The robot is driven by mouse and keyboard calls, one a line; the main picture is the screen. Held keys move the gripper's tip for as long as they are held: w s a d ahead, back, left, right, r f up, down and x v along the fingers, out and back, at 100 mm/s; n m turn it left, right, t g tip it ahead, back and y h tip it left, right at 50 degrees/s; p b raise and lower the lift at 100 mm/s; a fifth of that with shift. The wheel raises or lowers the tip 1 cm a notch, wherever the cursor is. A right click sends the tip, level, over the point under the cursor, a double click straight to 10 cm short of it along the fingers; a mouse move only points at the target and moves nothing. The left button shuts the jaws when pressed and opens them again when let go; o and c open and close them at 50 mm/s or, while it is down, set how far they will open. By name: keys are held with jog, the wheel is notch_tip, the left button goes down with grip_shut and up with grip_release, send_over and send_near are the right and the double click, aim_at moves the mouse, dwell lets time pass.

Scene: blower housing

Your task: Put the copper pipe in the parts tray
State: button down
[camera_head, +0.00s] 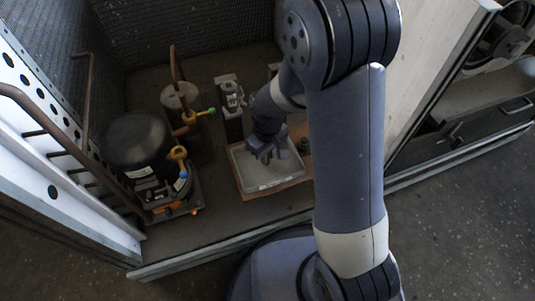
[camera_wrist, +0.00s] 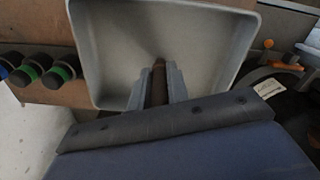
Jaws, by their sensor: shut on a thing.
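The parts tray (camera_head: 285,181) is a pale grey open box in the housing. In the wrist view its rim and inner wall (camera_wrist: 92,50) fill the upper middle. My gripper (camera_head: 267,155) is over the tray with its fingers pointing down. In the wrist view my gripper (camera_wrist: 157,72) is shut on the copper pipe (camera_wrist: 158,88), a short dark brown piece between the two fingers. The pipe's far end is hard to make out, and I cannot tell whether it touches the tray floor. In the head view the pipe is hidden by the gripper.
A black compressor (camera_head: 137,140) with copper piping and yellow and orange fittings stands left of the tray. A metal valve part (camera_head: 231,95) is behind it. Green-ringed dark cylinders (camera_wrist: 57,73) lie beside the tray. A slanted housing frame (camera_head: 60,150) edges the left.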

jog(key=shift+f, duration=0.2)
jog(key=c, duration=1.4)
grip_release()
jog(key=shift+o, duration=0.2)
notch_tip(320, 180, up, 12)
jog(key=p, duration=0.4)
jog(key=shift+r, duration=0.25)
